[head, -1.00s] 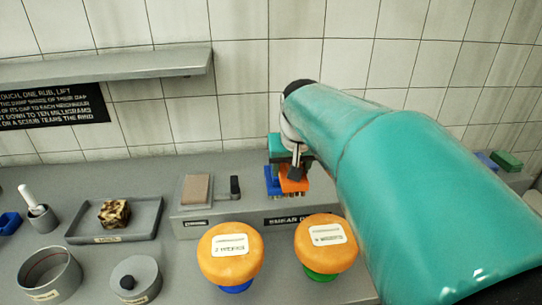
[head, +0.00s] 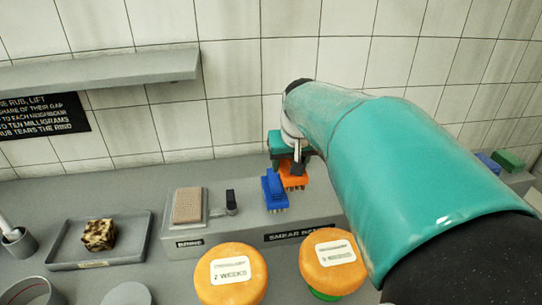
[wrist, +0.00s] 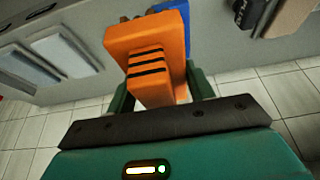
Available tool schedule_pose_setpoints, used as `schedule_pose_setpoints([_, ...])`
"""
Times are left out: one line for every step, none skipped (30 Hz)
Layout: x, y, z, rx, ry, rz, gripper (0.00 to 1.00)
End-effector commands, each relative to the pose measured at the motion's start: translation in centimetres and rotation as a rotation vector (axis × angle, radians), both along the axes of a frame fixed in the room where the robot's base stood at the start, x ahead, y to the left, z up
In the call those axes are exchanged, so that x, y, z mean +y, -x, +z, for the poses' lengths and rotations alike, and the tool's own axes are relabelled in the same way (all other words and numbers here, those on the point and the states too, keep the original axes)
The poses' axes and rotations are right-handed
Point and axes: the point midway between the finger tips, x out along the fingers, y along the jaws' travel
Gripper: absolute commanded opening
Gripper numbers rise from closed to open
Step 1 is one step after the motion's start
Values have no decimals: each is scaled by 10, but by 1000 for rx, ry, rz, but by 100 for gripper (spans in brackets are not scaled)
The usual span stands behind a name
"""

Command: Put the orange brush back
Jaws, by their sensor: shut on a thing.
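The orange brush (head: 293,176) is in my gripper (head: 288,163), beside the blue brush (head: 273,188), at the grey raised block labelled "SMEAR" (head: 300,227). In the wrist view, the orange brush (wrist: 150,60) sits between the green fingers of my gripper (wrist: 160,98), with dark stripes on its handle. The blue brush (wrist: 180,22) shows just behind it. My gripper is shut on the orange brush. I cannot tell whether its bristles touch the block, since my arm hides part of that area.
Two orange cheese wheels (head: 232,275) (head: 333,262) stand in front of the block. A tan pad (head: 188,205) and small black item (head: 231,201) are on its left. A tray (head: 75,258) holds a mottled cube (head: 99,234). Blue and green brushes (head: 508,161) lie far right.

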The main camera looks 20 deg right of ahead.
Motion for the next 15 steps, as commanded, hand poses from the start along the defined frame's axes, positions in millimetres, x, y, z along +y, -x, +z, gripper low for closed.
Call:
schedule_pose_setpoints([-12,-2,-6,1,-3,-6,34])
schedule_pose_setpoints([-19,-3,-9,2,-3,-6,34])
schedule_pose_setpoints([-28,-5,-13,1,-3,-6,34])
schedule_pose_setpoints([-34,-6,-16,1,-2,-5,34])
schedule_pose_setpoints([-41,-8,-19,1,-3,-6,34])
schedule_pose_setpoints([-50,-10,-23,2,-1,-5,34])
schedule_pose_setpoints([-56,-11,-26,2,-1,-5,34])
schedule_pose_setpoints([-60,-13,-32,3,-2,-4,34])
schedule_pose_setpoints([-65,-14,-40,3,-2,-4,34])
schedule_pose_setpoints([-70,-15,-45,3,-2,-4,34])
schedule_pose_setpoints([-74,-16,-51,3,-3,-3,34])
schedule_pose_setpoints([-79,-18,-57,1,-3,-3,34])
schedule_pose_setpoints([-82,-19,-61,1,-3,-3,34])
schedule_pose_setpoints([-85,-20,-65,1,-3,-2,34])
schedule_pose_setpoints([-88,-22,-68,1,-2,-1,34])
